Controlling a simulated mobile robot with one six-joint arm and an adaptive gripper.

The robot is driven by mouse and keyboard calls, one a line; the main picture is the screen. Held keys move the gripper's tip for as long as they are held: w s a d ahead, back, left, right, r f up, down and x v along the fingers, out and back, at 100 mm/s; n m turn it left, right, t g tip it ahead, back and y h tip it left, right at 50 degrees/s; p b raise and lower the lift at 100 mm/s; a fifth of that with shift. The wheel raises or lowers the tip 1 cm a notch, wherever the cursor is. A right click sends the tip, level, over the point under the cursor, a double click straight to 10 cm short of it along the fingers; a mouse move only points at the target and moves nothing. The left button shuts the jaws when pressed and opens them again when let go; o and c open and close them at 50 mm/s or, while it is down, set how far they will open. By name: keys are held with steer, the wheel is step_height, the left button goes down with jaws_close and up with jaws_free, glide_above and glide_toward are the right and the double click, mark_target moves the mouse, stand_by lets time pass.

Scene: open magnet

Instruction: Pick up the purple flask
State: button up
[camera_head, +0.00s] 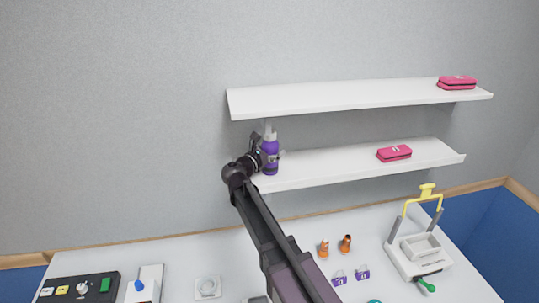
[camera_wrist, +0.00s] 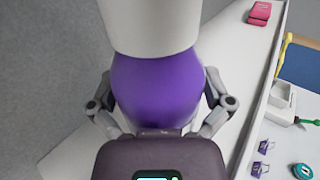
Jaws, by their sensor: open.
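The purple flask (camera_head: 270,158) stands upright near the left end of the lower shelf (camera_head: 335,163). It has a purple body and a pale top. In the wrist view the flask (camera_wrist: 160,88) fills the middle, its white upper part toward the top of the picture. My gripper (camera_head: 266,157) is at the flask from the left. In the wrist view my gripper (camera_wrist: 160,95) is open, with one finger on each side of the purple body. I cannot tell whether either finger touches it. The fingertips are partly hidden by the flask.
Pink cases lie on the upper shelf (camera_head: 350,96) and the lower shelf; the lower case (camera_head: 394,153) is well right of the flask. The upper shelf overhangs the flask. On the table below are orange pieces (camera_head: 323,248), purple clips (camera_head: 339,278) and a white device (camera_head: 418,255).

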mark_target(273, 139)
steer(key=shift+c, duration=0.2)
steer(key=c, duration=1.1)
steer(key=shift+r, duration=0.15)
step_height(273, 139, up, 4)
steer(key=p, duration=0.3)
steer(key=shift+f+p, duration=0.25)
steer(key=shift+p, duration=0.15)
steer(key=s+a+r+p, duration=0.1)
steer(key=s+a, duration=0.3)
steer(key=s, duration=1.1)
steer(key=shift+s, duration=0.25)
steer(key=shift+a+r, duration=0.1)
